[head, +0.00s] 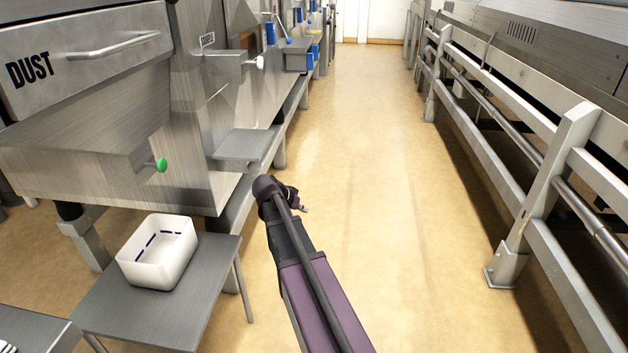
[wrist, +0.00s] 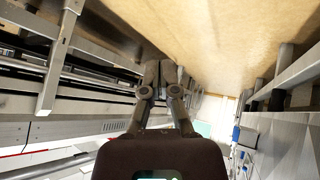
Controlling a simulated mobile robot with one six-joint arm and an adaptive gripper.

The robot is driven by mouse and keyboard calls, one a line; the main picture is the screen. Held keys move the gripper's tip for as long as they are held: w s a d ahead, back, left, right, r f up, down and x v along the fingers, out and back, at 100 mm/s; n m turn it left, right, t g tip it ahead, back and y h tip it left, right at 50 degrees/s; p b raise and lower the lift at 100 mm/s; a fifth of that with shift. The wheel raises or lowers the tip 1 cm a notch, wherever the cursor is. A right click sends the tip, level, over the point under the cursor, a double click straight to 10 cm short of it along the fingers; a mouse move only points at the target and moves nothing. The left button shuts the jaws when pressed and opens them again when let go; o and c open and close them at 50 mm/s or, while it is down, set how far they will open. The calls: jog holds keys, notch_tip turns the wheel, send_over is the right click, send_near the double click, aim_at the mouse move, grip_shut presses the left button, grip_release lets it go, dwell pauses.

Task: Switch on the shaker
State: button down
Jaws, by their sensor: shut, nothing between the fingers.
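No part in view is labelled as the shaker. A green round knob (head: 161,165) sticks out on a short stem from the front of the metal machine with a "DUST" drawer (head: 75,60), at the left in the head view. A white ball-ended lever (head: 258,62) stands out farther along the same row. My gripper (head: 303,208) is over the aisle, right of the green knob and apart from it, partly hidden by my arm. In the wrist view my gripper (wrist: 164,72) shows its fingers together and empty.
A white bin (head: 158,255) stands on a small metal table (head: 200,310) below the knob. A metal shelf (head: 243,146) juts out beyond it. A railed metal machine (head: 560,140) lines the right side. The tan floor (head: 365,150) between is clear.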

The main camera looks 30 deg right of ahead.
jog(key=s+a+f+n+y, duration=0.1)
jog(key=s+a+n, duration=0.3)
jog(key=a, duration=0.4)
jog(key=s+a+f+n+y, duration=0.2)
jog(key=s+a+n+y, duration=0.2)
jog(key=a, duration=0.5)
jog(key=s+a+f+n+g+y, duration=0.1)
jog(key=s+a+n+y, duration=0.2)
jog(key=s+a, duration=0.5)
jog(key=shift+a+f+n, duration=0.15)
jog(key=shift+f+n, duration=0.15)
jog(key=shift+n, duration=0.2)
jog(key=shift+s, duration=0.1)
